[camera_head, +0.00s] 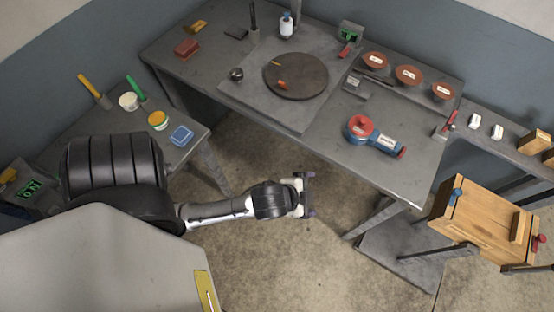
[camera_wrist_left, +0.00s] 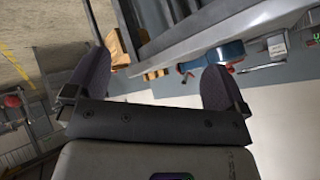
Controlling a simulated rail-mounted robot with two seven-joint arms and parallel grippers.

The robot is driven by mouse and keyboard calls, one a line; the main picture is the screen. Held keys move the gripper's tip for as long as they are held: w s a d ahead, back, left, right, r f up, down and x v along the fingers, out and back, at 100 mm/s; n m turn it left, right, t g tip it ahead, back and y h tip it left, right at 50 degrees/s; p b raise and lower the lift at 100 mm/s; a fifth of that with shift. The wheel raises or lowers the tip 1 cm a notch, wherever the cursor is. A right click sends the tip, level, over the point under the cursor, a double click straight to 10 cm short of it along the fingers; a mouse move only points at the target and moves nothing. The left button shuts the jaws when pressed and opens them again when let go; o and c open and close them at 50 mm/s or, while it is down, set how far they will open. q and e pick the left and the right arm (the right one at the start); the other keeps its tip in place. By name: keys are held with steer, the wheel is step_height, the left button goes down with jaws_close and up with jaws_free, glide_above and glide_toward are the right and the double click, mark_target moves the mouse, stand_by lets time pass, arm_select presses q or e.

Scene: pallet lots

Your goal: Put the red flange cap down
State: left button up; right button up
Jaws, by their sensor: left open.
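A round red cap with a small knob (camera_head: 361,126) sits on the blue end of a blue-and-grey valve-like body (camera_head: 385,141) on the right part of the grey workbench; I take it for the flange cap. My left gripper (camera_head: 305,195) is over the floor in front of the bench, apart from the cap. Its two fingers are spread with nothing between them, as the left wrist view (camera_wrist_left: 155,88) shows. A blue object (camera_wrist_left: 222,53) lies beyond the fingers there. My right gripper is in neither view.
The workbench carries a dark round turntable (camera_head: 296,75) and several reddish-brown discs, one of them here (camera_head: 408,75), along the back. A wooden crate (camera_head: 482,219) stands at the right. A side table (camera_head: 150,160) holds tubs and a blue box.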

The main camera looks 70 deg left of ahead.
arm_select(q)
steer(key=s+f+n+g, duration=0.1)
steer(key=s+n+g, duration=0.1)
steer(key=s, duration=0.3)
steer(key=s+f+n+g+h, duration=0.1)
steer(key=s+f+g, duration=0.1)
steer(key=s, duration=0.4)
steer(key=shift+s+d+n+g, duration=0.25)
steer(key=shift+d+n+g, duration=0.2)
steer(key=shift+g, duration=0.35)
step_height(320, 180, up, 34)
steer(key=p, duration=3.4)
